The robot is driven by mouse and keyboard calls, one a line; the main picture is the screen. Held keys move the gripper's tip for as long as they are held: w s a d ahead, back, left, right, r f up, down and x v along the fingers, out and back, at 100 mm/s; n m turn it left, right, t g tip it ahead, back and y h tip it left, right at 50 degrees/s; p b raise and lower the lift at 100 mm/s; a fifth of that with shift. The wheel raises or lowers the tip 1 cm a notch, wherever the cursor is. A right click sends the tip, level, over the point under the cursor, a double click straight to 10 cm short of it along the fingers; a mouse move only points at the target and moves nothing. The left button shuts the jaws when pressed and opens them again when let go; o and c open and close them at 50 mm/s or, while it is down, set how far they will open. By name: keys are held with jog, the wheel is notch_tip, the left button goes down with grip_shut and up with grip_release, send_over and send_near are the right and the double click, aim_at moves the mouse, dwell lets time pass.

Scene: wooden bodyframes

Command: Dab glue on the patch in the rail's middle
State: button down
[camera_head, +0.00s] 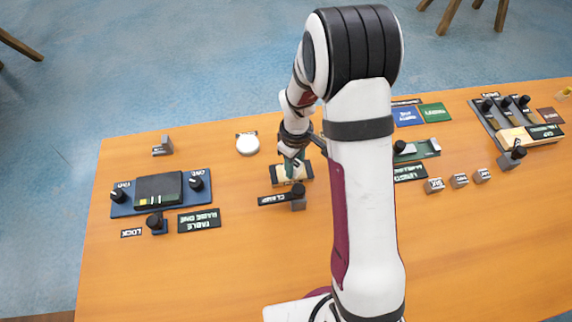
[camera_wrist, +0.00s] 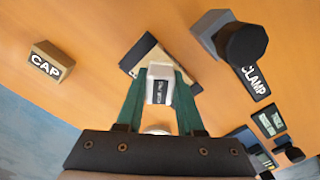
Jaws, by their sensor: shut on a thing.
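My gripper (camera_head: 291,160) reaches down at the middle-left of the table. Its green fingers (camera_wrist: 160,98) are closed on a small white glue pen (camera_wrist: 159,84), whose printed label is too small to read surely. Beyond the pen in the wrist view lies a short rail-like piece (camera_wrist: 183,43), tan with dark parts; it also shows under my gripper in the head view (camera_head: 302,173). The pen overlaps the piece in the wrist view, and I cannot tell whether its tip touches it. The patch in the rail's middle is not distinguishable; the pen and fingers cover that area.
A black-knobbed clamp (camera_wrist: 243,44) stands close beside the rail. A block marked CAP (camera_wrist: 52,63) and a white round dish (camera_head: 247,144) stand nearby. A blue fixture with knobs (camera_head: 160,192) is at left. More fixtures (camera_head: 515,125) stand at right.

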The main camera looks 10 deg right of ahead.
jog(key=shift+d, duration=1.2)
notch_tip(320, 180, up, 8)
